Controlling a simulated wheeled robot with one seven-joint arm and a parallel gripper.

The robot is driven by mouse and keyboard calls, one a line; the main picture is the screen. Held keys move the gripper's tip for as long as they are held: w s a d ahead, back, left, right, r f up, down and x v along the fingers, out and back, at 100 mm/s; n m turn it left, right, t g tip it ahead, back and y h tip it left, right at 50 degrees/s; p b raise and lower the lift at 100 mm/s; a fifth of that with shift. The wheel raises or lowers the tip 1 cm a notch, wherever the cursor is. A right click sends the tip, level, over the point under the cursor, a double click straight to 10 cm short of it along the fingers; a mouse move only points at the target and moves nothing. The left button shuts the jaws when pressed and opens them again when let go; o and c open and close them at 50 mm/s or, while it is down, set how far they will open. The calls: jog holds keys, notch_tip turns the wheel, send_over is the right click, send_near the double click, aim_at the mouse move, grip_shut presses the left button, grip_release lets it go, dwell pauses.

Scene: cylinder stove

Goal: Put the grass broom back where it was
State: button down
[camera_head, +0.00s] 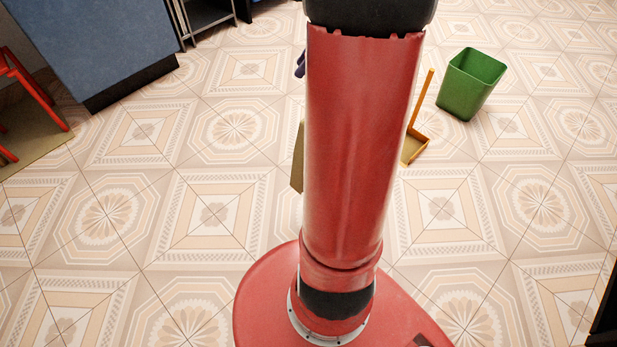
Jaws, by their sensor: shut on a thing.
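A flat straw-coloured piece (297,157) shows just left of my red arm link. It may be part of the grass broom, but the arm hides the rest, so I cannot tell whether it is held or stands on the floor. A small dark part (300,64) shows higher up at the arm's left edge; I cannot tell what it is. My gripper cannot be made out in this view; my arm blocks the middle of the picture.
An orange dustpan (414,148) with an upright handle stands right of my arm. A green bin (470,85) stands further right. A blue cabinet (95,40) is at the upper left, with a red-orange chair (35,90) beside it.

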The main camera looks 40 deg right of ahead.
notch_tip(320, 180, down, 19)
jog(key=b, duration=0.2)
jog(key=shift+f+b, duration=0.1)
jog(key=shift+b, duration=0.25)
jog(key=shift+f, duration=0.15)
jog(key=c, duration=1.1)
grip_release()
